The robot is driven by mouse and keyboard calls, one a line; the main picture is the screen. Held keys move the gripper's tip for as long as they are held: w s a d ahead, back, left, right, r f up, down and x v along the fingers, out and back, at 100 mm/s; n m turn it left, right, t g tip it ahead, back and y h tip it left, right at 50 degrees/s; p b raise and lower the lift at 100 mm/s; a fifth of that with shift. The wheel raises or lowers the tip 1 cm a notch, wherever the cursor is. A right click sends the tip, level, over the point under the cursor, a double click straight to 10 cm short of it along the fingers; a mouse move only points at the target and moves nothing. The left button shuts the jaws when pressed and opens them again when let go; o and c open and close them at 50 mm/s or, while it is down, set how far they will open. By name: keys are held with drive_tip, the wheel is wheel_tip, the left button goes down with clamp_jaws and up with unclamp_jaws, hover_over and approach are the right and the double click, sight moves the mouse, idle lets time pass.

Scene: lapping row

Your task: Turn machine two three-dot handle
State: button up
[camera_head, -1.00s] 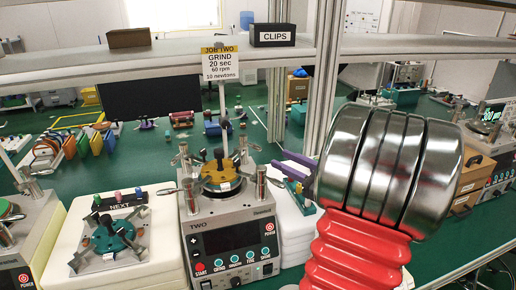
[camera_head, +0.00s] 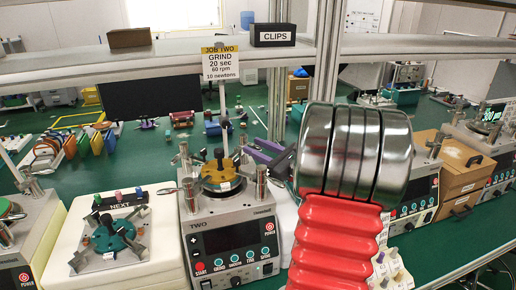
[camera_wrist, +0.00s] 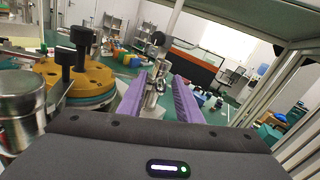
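Machine two (camera_head: 215,222) stands at the middle of the head view, with a yellow disc (camera_head: 221,170) on top and metal posts with levers around it. My gripper (camera_head: 262,155) is at its back right; my arm partly hides it there. In the wrist view my gripper (camera_wrist: 160,82) is open, its purple fingers apart. A metal post with a lever (camera_wrist: 152,98) shows between them, and I cannot tell whether they touch it. The yellow disc (camera_wrist: 96,75) with black knobs lies to their left. I cannot make out dot marks on any handle.
A large metal cylinder (camera_wrist: 20,100) is close at the left of the wrist view. A NEXT tray with a teal fixture (camera_head: 112,238) sits left of the machine. A shelf with a CLIPS box (camera_head: 272,35) runs above. A wooden box (camera_head: 462,170) stands right.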

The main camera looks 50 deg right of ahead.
drive_tip(key=shift+c, duration=0.5)
clamp_jaws()
drive_tip(key=shift+d, duration=0.15)
drive_tip(key=shift+s, duration=0.1)
